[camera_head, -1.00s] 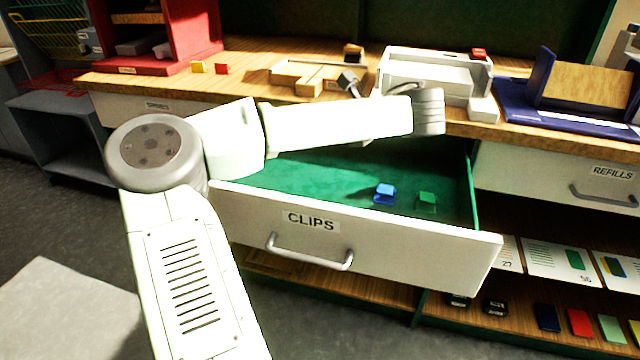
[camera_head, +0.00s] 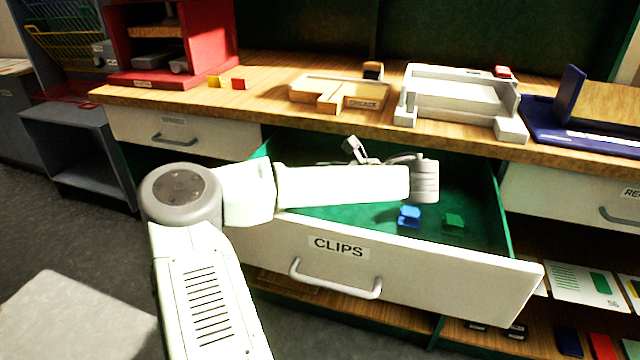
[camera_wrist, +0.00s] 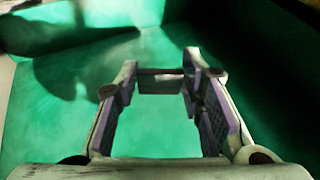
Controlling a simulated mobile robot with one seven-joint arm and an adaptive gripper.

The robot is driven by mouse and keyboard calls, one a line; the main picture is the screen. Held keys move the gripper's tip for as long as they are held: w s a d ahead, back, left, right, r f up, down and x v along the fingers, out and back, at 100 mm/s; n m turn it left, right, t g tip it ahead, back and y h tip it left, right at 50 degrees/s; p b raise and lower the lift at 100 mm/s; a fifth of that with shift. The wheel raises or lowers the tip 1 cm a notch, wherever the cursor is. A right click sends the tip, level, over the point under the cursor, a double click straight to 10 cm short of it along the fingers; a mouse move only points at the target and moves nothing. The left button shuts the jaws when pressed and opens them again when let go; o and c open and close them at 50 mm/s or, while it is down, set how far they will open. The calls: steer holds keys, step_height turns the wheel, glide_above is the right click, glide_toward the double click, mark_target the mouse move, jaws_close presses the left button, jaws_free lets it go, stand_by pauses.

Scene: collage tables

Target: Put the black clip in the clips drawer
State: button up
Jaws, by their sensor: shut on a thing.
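The clips drawer (camera_head: 440,272) is pulled open, with a green lining and a CLIPS label on its front. A blue clip (camera_head: 409,216) and a green clip (camera_head: 453,223) lie in its right part. In the wrist view my gripper (camera_wrist: 160,72) points down at the green lining. Its fingers are spread around a small dark piece, the black clip (camera_wrist: 161,82), held between the tips above the drawer floor.
A wooden tray (camera_head: 325,102), a white tray stand (camera_head: 460,99) and a dark blue stand (camera_head: 590,138) are on the worktop behind the drawer. Yellow and red clips (camera_head: 226,83) lie at the left. The drawer's left and middle are partly hidden by my arm.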

step_height(320, 180, down, 2)
steer(key=shift+f, duration=0.1)
steer(key=shift+f+b, duration=0.2)
steer(key=shift+b, duration=0.2)
steer(key=o, duration=0.8)
steer(key=shift+r, duration=0.1)
steer(key=shift+r+p, duration=0.1)
steer(key=shift+p, duration=0.2)
steer(key=shift+r+p, duration=0.2)
steer(key=shift+p, duration=0.15)
steer(key=b+v, duration=0.2)
steer(key=v, duration=1)
steer(key=shift+w+f+b, duration=0.1)
steer(key=shift+b, duration=0.2)
